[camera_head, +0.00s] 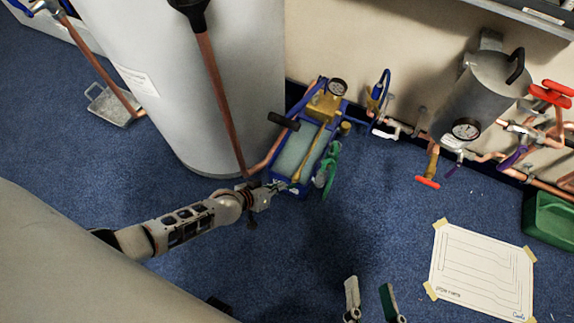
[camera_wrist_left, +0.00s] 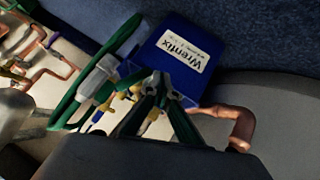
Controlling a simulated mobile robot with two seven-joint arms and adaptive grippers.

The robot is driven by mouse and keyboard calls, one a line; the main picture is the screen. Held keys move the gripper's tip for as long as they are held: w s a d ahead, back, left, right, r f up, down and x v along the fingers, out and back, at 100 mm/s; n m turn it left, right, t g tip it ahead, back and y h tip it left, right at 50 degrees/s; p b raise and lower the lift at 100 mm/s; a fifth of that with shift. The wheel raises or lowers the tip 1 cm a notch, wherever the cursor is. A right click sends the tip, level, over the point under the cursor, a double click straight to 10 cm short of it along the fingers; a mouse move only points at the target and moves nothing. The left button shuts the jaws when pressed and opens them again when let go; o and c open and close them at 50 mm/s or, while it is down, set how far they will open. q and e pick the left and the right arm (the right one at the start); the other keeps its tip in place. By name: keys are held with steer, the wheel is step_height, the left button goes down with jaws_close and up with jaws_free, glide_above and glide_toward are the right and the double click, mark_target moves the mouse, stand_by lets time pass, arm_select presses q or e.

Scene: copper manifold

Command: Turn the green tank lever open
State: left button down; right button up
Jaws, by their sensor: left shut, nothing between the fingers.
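A green looped piece (camera_head: 328,168) stands at the right side of the blue pump unit (camera_head: 291,186), near the big grey tank (camera_head: 235,100). In the left wrist view a green loop (camera_wrist_left: 64,108) with a pale grey fitting shows beside the blue box. I cannot tell which green part is the tank lever. My left gripper (camera_head: 268,189) is at the front left corner of the pump unit. In the left wrist view its fingers (camera_wrist_left: 160,82) are shut and empty, in front of small brass fittings. My right gripper (camera_head: 370,284) is open and empty at the bottom, over the carpet.
Copper pipes with red (camera_head: 428,183) and purple handles run along the wall at the right. A taped paper sheet (camera_head: 482,270) lies on the blue carpet, and a green case (camera_head: 550,218) stands at the right edge. The carpet between pump unit and sheet is clear.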

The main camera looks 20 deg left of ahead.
steer(key=shift+a+m, duration=0.25)
steer(key=shift+m, duration=0.05)
steer(key=shift+s, duration=0.15)
stand_by(0.6)
steer(key=shift+w+d+r, duration=0.1)
steer(key=shift+w, duration=0.1)
stand_by(0.4)
